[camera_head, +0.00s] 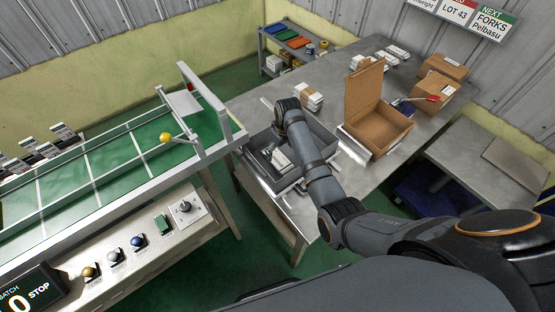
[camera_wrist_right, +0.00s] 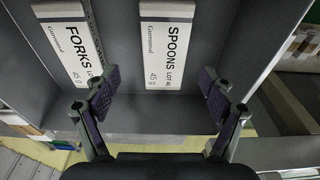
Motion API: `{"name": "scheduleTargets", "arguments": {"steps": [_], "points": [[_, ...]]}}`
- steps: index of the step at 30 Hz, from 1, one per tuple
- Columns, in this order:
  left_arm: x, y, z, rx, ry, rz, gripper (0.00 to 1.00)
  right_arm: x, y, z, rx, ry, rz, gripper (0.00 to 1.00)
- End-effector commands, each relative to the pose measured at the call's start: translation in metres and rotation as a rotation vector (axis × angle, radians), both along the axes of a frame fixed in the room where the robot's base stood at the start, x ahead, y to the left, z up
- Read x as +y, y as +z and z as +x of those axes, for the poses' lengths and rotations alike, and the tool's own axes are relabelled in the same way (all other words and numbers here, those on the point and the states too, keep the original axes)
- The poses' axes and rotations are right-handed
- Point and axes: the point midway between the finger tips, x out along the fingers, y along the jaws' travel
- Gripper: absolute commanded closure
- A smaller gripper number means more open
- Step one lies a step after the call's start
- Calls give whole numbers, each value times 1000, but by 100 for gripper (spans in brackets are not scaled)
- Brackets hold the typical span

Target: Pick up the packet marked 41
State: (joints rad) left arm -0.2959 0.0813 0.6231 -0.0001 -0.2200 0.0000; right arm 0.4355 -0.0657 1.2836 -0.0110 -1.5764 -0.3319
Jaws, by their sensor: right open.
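In the right wrist view, two white packets lie in a grey tray. The right one (camera_wrist_right: 168,45) reads SPOONS with a LOT number in the forties whose last digit is too small to be sure of. The left one (camera_wrist_right: 70,42) reads FORKS, and its lot number is not legible. My right gripper (camera_wrist_right: 160,95) is open and empty, its fingers spread below the near end of the spoons packet, apart from it. In the head view the right arm reaches over the grey tray (camera_head: 284,186), where white packets (camera_head: 278,158) show. My left gripper is not in view.
The tray walls are close around the packets. An open cardboard box (camera_head: 366,84) stands right of the tray on the grey table (camera_head: 263,97). A green conveyor (camera_head: 108,160) runs at the left. Closed cartons (camera_head: 434,86) sit at the back right.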

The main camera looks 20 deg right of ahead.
Motion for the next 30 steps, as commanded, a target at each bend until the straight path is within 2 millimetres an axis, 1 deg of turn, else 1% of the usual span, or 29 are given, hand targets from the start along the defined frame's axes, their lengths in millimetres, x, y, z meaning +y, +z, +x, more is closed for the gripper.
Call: {"name": "scheduleTargets", "arguments": {"steps": [1, 3, 7, 9, 15, 17, 28, 30], "points": [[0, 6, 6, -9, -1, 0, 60, 3, -6, -2, 7, 0, 1, 17], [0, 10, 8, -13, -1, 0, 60, 7, -19, -1, 7, 2, 1, 17], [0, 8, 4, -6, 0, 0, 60, 8, -39, 2, 3, 0, 0, 17], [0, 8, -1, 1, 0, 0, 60, 8, -43, 3, 3, 0, 0, 17], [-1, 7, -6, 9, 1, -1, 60, 8, -44, 3, 1, 0, 0, 17], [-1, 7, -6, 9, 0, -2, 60, 8, -44, 3, 1, 0, 0, 24], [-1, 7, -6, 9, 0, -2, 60, 7, -44, 3, 2, 0, -1, 74], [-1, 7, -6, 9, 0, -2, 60, 8, -44, 3, 1, 0, 0, 75]]}}
